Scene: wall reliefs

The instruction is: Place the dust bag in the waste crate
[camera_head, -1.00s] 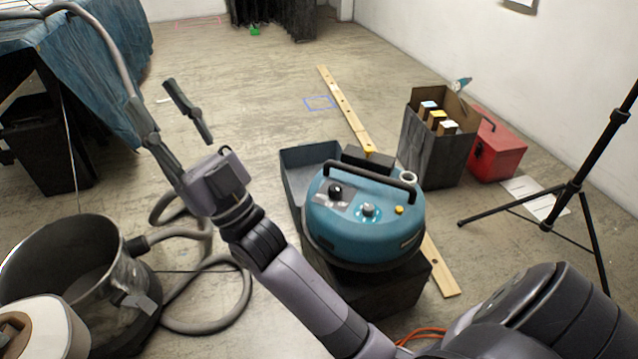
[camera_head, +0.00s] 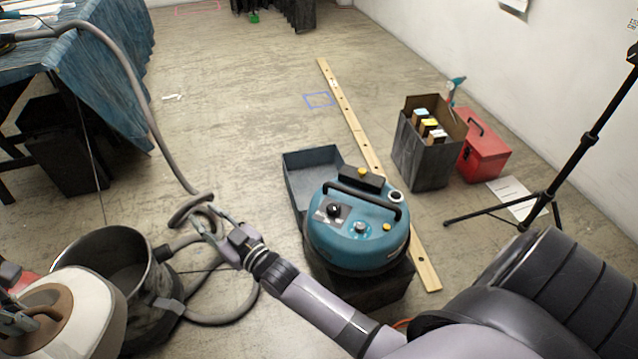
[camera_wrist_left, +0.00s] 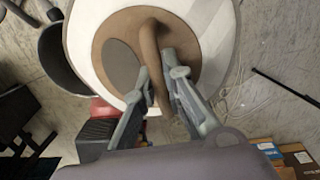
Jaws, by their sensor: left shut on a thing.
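The dust bag (camera_head: 95,305) is white with a brown disc and a brown looped handle. It is at the lower left of the head view and fills the top of the left wrist view (camera_wrist_left: 85,40). My left gripper (camera_wrist_left: 160,82) is shut on the brown handle and holds the bag. In the head view this gripper (camera_head: 18,318) is partly cut off. A grey open box (camera_head: 300,180) stands behind the blue machine. I cannot tell which container is the waste crate.
An open black drum (camera_head: 70,240) stands behind the bag, with the grey hose (camera_head: 150,120) around it. The blue vacuum head (camera_head: 340,235) sits on a black box.

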